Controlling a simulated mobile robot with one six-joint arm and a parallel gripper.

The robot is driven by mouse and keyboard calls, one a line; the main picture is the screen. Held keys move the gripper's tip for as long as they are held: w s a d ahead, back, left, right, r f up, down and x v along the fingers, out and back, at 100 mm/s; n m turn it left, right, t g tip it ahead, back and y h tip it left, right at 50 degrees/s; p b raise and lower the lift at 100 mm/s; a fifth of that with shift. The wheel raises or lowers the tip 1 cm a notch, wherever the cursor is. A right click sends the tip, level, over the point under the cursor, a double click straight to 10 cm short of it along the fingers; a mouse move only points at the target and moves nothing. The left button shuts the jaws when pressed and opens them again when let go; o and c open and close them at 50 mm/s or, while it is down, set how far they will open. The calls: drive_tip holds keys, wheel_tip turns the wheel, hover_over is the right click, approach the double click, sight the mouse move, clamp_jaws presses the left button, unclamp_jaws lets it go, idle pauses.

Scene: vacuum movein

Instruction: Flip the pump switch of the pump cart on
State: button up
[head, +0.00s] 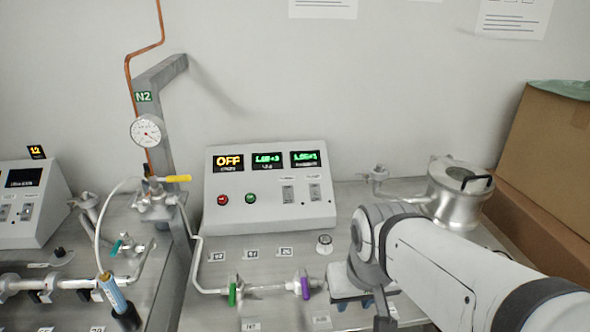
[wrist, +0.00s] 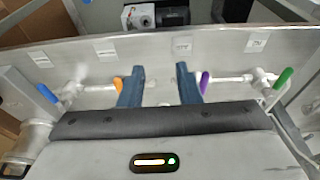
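A grey control box (head: 270,188) stands on the bench in the head view. Its left display reads OFF in orange and two others show green figures. Two small rocker switches, a left one (head: 288,194) and a right one (head: 314,191), sit on its right side; their labels are too small to read. A second box (head: 28,204) with switches stands at the far left. I cannot tell which switch is the pump switch. My gripper (wrist: 160,82) is open and empty, its blue fingers apart, above the bench to the right of and nearer than the control box.
A valve with a purple handle (wrist: 205,83) and one with an orange handle (wrist: 118,83) flank my fingers. A green-handled valve (head: 232,293) is further left. A metal vessel (head: 455,195) and cardboard box (head: 548,150) are at right. A grey post (head: 160,110) rises at left.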

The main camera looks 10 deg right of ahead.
drive_tip(key=w+r+p, duration=0.1)
drive_tip(key=w+r, duration=0.2)
drive_tip(key=w, duration=0.5)
drive_tip(key=w+r, duration=0.2)
drive_tip(key=w, duration=0.6)
drive_tip(key=t+p, duration=0.1)
drive_tip(key=t, duration=0.1)
approach(316, 193)
drive_tip(key=w, duration=0.1)
drive_tip(key=p+x, duration=0.1)
drive_tip(key=x, duration=0.7)
drive_tip(key=shift+d+f, duration=0.15)
drive_tip(key=shift+d, duration=0.05)
drive_tip(key=shift+c, duration=0.4)
clamp_jaws()
